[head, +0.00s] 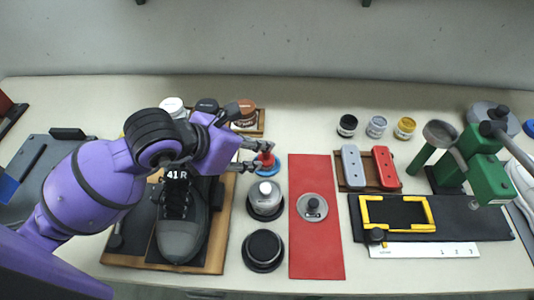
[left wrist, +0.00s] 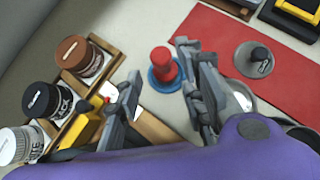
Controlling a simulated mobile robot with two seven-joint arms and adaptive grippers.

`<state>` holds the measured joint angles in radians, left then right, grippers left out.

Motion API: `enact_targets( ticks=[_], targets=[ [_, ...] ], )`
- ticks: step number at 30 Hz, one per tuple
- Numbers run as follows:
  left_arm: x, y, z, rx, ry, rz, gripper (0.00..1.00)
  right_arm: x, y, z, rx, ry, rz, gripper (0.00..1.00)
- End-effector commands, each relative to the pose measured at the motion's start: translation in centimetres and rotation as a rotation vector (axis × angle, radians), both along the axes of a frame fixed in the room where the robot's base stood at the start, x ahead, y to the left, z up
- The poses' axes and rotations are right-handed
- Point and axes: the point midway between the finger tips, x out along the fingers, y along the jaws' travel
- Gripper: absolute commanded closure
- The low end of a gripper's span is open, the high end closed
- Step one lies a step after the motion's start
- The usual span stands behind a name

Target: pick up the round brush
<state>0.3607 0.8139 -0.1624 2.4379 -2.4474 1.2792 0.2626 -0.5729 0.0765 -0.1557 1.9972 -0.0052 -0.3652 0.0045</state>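A round piece with an upright red handle and a blue disc base, which looks like the round brush (head: 268,162), stands on the table right of the shoe board. It also shows in the left wrist view (left wrist: 163,64). My left gripper (head: 256,156) is open, with its fingers spread toward the red handle. In the left wrist view the handle appears between the fingertips (left wrist: 158,66), with a gap on both sides. I cannot tell whether either finger touches it. My right gripper is not in view.
A dark shoe (head: 181,232) marked 41 R lies on a wooden board under my left arm. A grey-topped round pot (head: 265,197) and a black round pot (head: 263,249) stand in front of the brush. A rack holds bottles (left wrist: 80,56) behind. A red mat (head: 316,255) lies to the right.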

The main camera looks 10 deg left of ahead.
Motion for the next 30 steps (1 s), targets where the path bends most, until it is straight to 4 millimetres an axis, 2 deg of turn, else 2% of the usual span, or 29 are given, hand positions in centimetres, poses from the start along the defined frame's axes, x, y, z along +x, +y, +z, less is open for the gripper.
enact_targets(
  ticks=[8,17,25,30],
  targets=[
    [2.4,-1.6,-2.6,-0.002,-0.001,0.0,0.64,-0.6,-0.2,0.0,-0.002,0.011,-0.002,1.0],
    [2.8,-1.9,-3.1,-0.001,0.001,-0.001,0.64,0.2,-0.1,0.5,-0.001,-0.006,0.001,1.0],
    [2.7,-1.9,-3.1,-0.001,0.0,-0.001,0.98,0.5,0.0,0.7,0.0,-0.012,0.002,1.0],
    [2.7,-1.9,-3.1,-0.001,0.0,-0.001,1.0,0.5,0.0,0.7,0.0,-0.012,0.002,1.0]
  ],
)
